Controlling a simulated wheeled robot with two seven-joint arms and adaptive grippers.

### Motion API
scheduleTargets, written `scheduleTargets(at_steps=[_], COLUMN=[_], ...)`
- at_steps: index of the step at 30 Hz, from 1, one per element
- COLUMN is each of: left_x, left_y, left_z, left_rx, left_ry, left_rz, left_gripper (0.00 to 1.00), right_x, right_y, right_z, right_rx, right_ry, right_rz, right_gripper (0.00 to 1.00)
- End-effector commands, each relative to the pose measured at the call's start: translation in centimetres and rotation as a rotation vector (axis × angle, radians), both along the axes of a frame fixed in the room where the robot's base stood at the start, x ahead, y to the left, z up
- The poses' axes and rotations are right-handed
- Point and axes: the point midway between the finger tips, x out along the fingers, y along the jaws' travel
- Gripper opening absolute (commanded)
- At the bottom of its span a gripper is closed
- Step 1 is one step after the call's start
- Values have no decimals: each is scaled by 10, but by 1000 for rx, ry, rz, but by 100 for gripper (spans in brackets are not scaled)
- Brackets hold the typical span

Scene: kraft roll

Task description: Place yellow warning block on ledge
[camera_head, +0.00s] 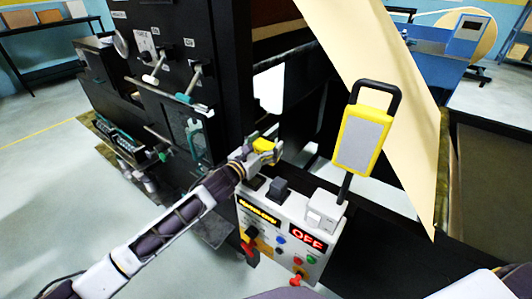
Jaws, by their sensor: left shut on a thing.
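The yellow warning block (265,145) is small in the head view, a little left of the middle. My left gripper (263,152) is shut on it, and its fingers hide part of the block. The gripper is just above the back left of a grey control box (285,207), beside a black machine frame. I cannot tell whether the block touches any surface. Which surface is the ledge is not clear; the control box has a narrow flat top. My right gripper is not in view.
A yellow-framed grey panel with a black handle (363,140) stands at the box's right. A tan paper sheet (400,150) hangs behind it. The box front carries a red OFF display (307,238) and several knobs. Black machinery with levers (165,95) stands left.

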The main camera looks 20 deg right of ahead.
Motion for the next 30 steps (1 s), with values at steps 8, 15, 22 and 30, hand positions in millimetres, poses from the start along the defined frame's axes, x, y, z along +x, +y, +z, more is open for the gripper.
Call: scheduleTargets(at_steps=[8, 15, 22, 30], left_x=[0, 0, 0, 0], left_y=[0, 0, 0, 0], left_z=[-22, -32, -32, -36], left_rx=[-1, -1, -1, 0], left_ry=[4, 0, -1, 0], left_rz=[1, 0, 0, 0], left_gripper=[49, 49, 49, 82], right_x=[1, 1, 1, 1], right_y=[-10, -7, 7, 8], right_z=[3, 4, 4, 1], right_rx=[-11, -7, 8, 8], right_ry=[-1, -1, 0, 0], right_rz=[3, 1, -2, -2], right_gripper=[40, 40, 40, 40])
